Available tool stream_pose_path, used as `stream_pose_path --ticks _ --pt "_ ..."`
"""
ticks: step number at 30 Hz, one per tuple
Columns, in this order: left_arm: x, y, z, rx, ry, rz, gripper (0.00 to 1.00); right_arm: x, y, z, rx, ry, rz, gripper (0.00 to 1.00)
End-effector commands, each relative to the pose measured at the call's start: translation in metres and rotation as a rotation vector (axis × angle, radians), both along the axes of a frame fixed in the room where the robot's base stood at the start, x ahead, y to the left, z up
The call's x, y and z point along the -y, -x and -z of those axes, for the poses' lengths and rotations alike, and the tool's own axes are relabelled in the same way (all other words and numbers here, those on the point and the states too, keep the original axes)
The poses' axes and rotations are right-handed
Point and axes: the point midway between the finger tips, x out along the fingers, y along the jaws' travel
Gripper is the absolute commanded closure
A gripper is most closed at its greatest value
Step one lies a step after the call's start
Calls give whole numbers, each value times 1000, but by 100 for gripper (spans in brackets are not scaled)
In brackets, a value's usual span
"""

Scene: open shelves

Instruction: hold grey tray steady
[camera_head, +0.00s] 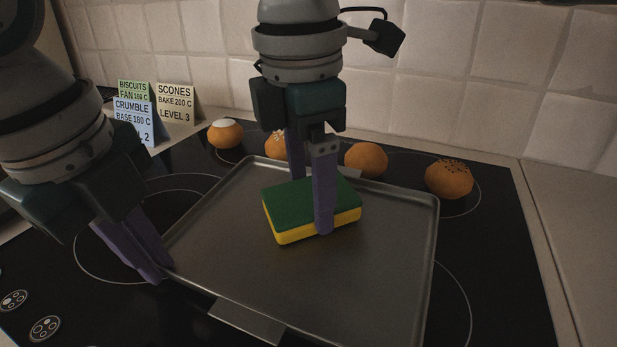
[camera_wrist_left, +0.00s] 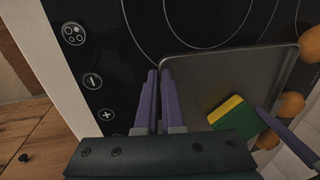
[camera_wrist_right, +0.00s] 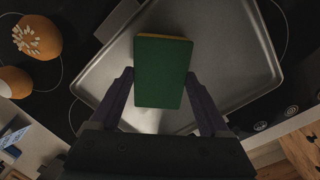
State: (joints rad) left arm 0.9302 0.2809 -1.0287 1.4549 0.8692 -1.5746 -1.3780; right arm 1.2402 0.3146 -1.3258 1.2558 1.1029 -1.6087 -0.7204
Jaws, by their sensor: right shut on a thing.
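The grey tray (camera_head: 380,270) lies on the black hob, its near handle tab (camera_head: 246,322) towards me. My left gripper (camera_head: 160,276) is at the tray's near-left corner, fingertips at the rim. In the left wrist view its fingers (camera_wrist_left: 159,75) are close together with a narrow gap; whether the rim is between them is unclear. My right gripper (camera_head: 312,205) is shut on a green and yellow sponge (camera_head: 285,215), green side up, over the middle of the tray. I cannot tell if the sponge touches the tray. The sponge also shows in the right wrist view (camera_wrist_right: 161,72).
Several orange round buns stand behind the tray, one at the right (camera_head: 449,180) with dark specks and one at the left (camera_head: 225,134) with a white top. Recipe cards (camera_head: 133,122) lean at the back left. A tiled wall (camera_head: 460,70) closes the back. Hob controls (camera_head: 44,327) are front left.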

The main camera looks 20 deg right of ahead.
Motion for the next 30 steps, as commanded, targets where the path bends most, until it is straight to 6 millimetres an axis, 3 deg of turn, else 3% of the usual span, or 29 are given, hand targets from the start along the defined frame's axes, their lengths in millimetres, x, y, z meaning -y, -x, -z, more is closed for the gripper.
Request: stream_pose_path --ticks 8,21,30 --pt "-1 1 2 -3 -3 -1 100 2 1 4 -1 1 -1 81" --pt "-1 1 3 -5 -5 -2 100 27 24 5 -3 1 -1 81" --pt "-2 1 3 -6 -6 -3 100 18 17 4 0 -1 0 81"
